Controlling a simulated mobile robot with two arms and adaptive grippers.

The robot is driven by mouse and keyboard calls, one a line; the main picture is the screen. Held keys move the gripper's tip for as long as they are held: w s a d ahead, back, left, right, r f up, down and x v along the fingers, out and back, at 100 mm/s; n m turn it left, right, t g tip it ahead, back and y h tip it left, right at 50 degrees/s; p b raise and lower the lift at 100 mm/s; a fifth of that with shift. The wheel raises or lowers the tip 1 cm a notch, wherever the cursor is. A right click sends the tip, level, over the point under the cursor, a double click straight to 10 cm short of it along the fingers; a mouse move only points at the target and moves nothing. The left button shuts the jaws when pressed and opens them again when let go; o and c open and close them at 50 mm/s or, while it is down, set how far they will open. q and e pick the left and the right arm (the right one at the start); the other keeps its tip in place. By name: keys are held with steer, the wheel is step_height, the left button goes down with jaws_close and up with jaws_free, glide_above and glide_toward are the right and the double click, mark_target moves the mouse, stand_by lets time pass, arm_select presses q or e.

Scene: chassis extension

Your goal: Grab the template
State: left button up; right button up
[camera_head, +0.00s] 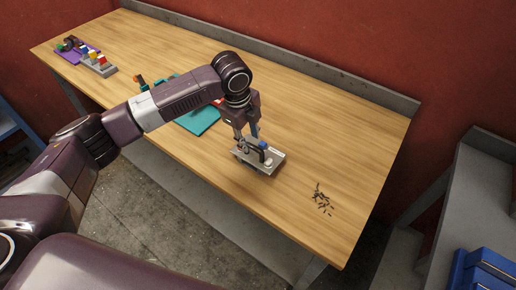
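A grey metal plate with a dark handle and a blue part on top, which looks like the template (270,166), lies flat near the front edge of the wooden table. My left gripper (247,138) points down directly above its handle side. Its two fingers show apart with a gap between them. The fingertips are very close to the handle; I cannot tell whether they touch it. The gripper partly hides the back left of the plate. My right gripper is not in view.
Small dark screws (322,200) lie loose on the wooden table (350,150) to the right. A teal mat (199,121) is partly behind my arm. A purple tray (72,53) and a grey block with coloured pieces (101,66) sit far left. Blue boxes (485,270) stand lower right.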

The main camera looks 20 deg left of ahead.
mark_target(253, 146)
arm_select(q)
steer(key=f, duration=0.1)
steer(key=f+p, duration=0.1)
steer(key=f, duration=0.1)
steer(key=shift+w+d+f+p, duration=0.25)
steer(key=shift+d+p, duration=0.15)
steer(key=shift+w+f, duration=0.3)
steer(key=shift+f, duration=0.65)
steer(key=c, duration=0.8)
jaws_close()
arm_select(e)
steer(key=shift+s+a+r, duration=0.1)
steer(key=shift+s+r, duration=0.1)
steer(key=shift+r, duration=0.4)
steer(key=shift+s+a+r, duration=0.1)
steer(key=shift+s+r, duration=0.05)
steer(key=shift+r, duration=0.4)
arm_select(q)
steer(key=shift+r, duration=0.1)
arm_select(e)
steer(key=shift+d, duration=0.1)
